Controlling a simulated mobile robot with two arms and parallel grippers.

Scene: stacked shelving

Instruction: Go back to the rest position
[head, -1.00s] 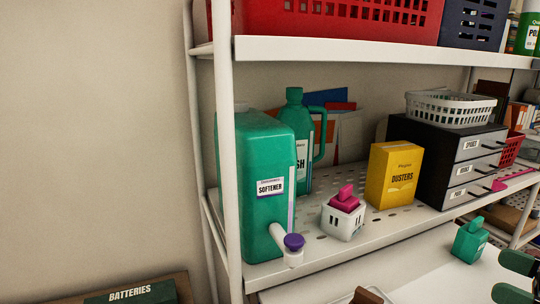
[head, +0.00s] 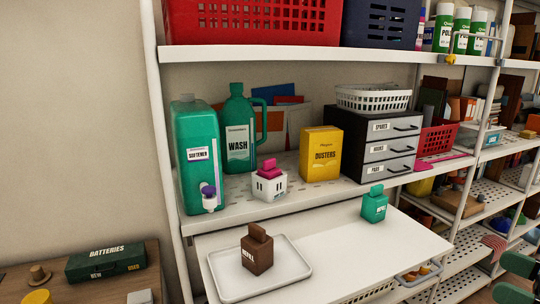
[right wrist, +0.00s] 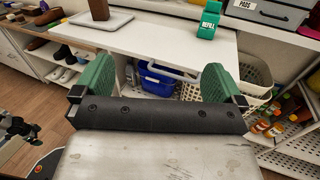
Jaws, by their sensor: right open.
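My right gripper (head: 516,278) shows at the lower right edge of the head view, only partly in frame. In the right wrist view its two green fingers (right wrist: 160,82) stand wide apart with nothing between them. It is clear of the white worktop, facing the worktop's front. My left gripper is in neither view.
On the worktop (head: 345,260) stand a tray (head: 228,285) bearing a brown refill box (head: 257,252), and a green refill bottle (head: 374,204). The shelf above holds a softener jug (head: 193,130), a dusters box (head: 321,155) and drawers (head: 385,150). Bins (right wrist: 165,80) sit under the worktop.

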